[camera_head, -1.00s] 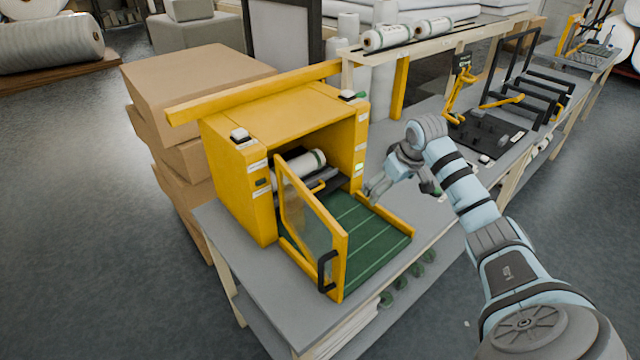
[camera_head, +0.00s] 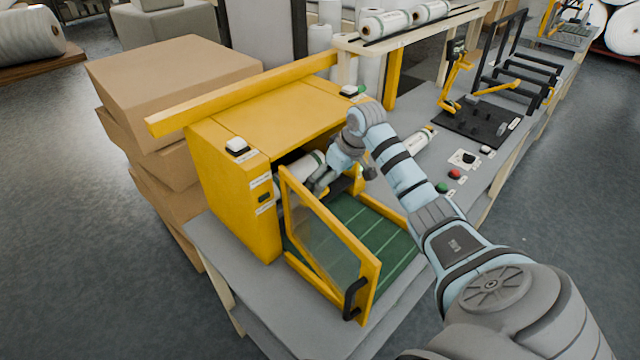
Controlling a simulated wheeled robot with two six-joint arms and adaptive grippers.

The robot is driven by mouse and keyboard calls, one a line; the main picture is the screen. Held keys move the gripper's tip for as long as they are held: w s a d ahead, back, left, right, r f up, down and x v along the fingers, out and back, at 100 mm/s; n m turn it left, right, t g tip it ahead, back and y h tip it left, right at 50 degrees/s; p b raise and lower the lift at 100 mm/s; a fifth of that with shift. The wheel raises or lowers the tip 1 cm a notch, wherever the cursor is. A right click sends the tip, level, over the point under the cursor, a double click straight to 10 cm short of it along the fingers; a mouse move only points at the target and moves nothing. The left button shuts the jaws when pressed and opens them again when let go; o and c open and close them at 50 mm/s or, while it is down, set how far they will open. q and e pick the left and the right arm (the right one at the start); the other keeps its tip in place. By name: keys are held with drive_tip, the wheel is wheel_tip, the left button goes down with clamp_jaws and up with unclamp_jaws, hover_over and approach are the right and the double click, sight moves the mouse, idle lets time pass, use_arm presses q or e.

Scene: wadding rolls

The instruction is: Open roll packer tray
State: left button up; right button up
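The yellow roll packer (camera_head: 265,115) stands on the grey table. Its yellow-framed clear door (camera_head: 325,240) is swung open toward the front, with a black handle (camera_head: 354,300) at its outer end. Inside, a white roll (camera_head: 302,168) lies in the tray area, partly hidden by the door and my gripper. A green ribbed bed (camera_head: 385,235) extends in front of the opening. My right gripper (camera_head: 318,186) reaches into the opening beside the roll. Its fingers are partly hidden, and I cannot tell if they touch anything. My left gripper is not in view.
Cardboard boxes (camera_head: 170,75) are stacked left of the packer. Another roll (camera_head: 418,142), a red button (camera_head: 454,174) and a green button (camera_head: 441,188) are on the table to the right. Rolls (camera_head: 385,22) lie on a shelf behind. The front-left tabletop (camera_head: 235,260) is clear.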

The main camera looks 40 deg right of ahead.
drive_tip(key=x, duration=0.6)
drive_tip(key=b+x, duration=0.1)
drive_tip(key=x, duration=0.1)
drive_tip(key=shift+w+f, duration=0.25)
drive_tip(key=shift+w, duration=0.2)
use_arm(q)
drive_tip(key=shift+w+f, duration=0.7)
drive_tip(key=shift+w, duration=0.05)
use_arm(e)
drive_tip(key=shift+s+r, duration=0.1)
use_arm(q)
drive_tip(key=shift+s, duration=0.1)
use_arm(e)
drive_tip(key=c, duration=0.9)
drive_tip(key=shift+s, duration=0.25)
drive_tip(key=c, duration=1.3)
clamp_jaws()
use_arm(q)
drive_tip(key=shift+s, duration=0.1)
use_arm(e)
drive_tip(key=shift+w+a, duration=0.1)
